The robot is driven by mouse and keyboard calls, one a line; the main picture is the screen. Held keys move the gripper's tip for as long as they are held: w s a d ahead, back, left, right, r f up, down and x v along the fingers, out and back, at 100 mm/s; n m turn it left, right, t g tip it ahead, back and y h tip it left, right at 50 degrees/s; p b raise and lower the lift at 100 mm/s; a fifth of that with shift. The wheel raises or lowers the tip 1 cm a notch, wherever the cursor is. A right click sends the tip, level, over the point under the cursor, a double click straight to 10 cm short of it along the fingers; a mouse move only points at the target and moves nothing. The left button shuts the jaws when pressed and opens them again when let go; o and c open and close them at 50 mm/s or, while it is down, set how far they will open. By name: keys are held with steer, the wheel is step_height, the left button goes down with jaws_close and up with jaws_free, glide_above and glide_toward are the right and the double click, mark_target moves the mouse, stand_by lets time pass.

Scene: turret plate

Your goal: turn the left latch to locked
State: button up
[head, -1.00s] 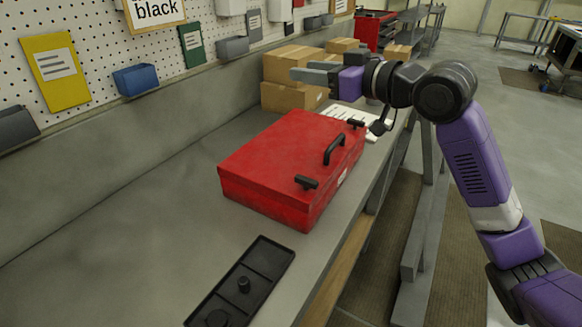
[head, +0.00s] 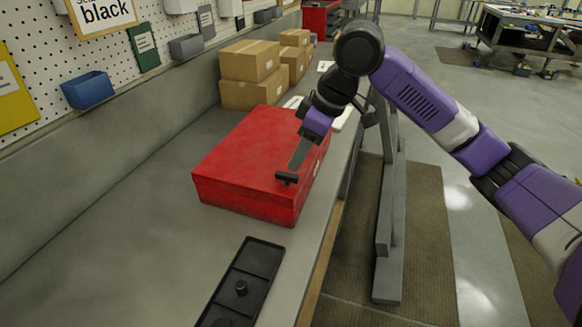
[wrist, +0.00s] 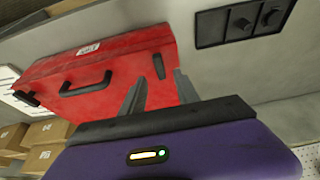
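A red toolbox (head: 240,160) lies shut on the bench. The wrist view shows the toolbox (wrist: 110,60) with its black handle (wrist: 87,86) and two black latches. The latch nearer the black tray, on the left as one faces the handle side, shows in the head view (head: 287,177) and the wrist view (wrist: 158,66). The other latch (wrist: 27,98) is hidden in the head view. My gripper (head: 293,168) points down at the tray-side latch. In the wrist view its fingers (wrist: 160,74) are apart, with the latch between their tips. I cannot tell whether they touch it.
A black tray (head: 262,262) with small knobs lies on the bench in front of the toolbox. Cardboard boxes (head: 250,60) stand behind it. A pegboard wall with a blue bin (head: 88,90) runs along the left. The bench left of the toolbox is clear.

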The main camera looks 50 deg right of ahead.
mark_target(288, 175)
steer(key=shift+x, duration=2.7)
jaws_close()
